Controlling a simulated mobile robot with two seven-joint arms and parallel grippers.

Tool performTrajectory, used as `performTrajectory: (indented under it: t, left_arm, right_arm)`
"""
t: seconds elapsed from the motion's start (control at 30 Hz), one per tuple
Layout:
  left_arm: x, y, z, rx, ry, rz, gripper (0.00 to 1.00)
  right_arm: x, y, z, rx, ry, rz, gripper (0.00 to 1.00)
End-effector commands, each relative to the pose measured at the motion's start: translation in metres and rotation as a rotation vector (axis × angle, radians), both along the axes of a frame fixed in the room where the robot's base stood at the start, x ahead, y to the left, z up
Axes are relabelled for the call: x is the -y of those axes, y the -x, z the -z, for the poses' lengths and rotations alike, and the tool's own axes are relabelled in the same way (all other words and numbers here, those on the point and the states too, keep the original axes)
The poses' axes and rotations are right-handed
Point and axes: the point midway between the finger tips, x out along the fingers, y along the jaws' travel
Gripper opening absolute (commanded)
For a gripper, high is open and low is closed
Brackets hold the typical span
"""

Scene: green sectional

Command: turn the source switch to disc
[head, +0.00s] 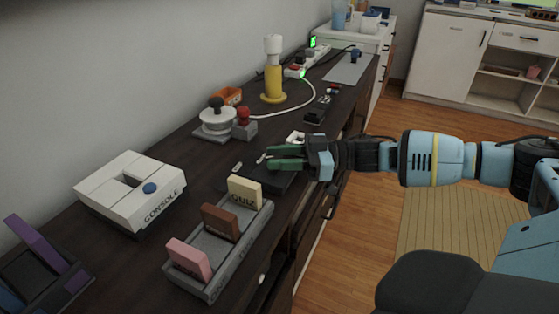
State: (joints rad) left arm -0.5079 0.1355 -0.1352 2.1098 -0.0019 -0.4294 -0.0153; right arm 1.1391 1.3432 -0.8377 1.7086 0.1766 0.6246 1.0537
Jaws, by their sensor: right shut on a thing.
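My right gripper (286,157), with green fingers, reaches in from the right over a low dark box (281,182) on the dark cabinet top. The box appears to be the source switch. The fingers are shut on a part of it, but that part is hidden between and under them. Small light pieces show beside the fingertips and at the box's left end. I cannot read any label or tell which position the switch is in. My left gripper is not in view.
In front of the box is a grey rack (218,277) with upright cards, one marked QUIZ. A white console (130,193) stands at left. Open floor lies right.

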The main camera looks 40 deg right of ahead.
Motion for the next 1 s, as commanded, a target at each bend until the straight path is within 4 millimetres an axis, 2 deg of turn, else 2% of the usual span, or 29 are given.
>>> performTrajectory:
  t: [0.37,0.7,0.73,0.87,1.0]
  left_arm:
    - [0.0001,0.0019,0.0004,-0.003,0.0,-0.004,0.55]
    - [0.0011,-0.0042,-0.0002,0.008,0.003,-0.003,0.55]
    - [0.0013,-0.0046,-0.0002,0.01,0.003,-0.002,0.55]
    - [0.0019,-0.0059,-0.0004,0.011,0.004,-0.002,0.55]
    - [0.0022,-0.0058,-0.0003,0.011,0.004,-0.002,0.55]
  right_arm:
    - [0.0003,-0.0007,0.0001,-0.001,-0.002,-0.051,0.11]
    - [0.0001,-0.0006,-0.0001,0.0,-0.002,-0.053,0.11]
    - [0.0001,-0.0006,-0.0001,0.0,-0.002,-0.053,0.37]
    - [0.0001,-0.0006,-0.0002,0.0,-0.002,-0.053,0.54]
    - [0.0001,-0.0007,-0.0001,0.0,-0.002,-0.052,0.55]
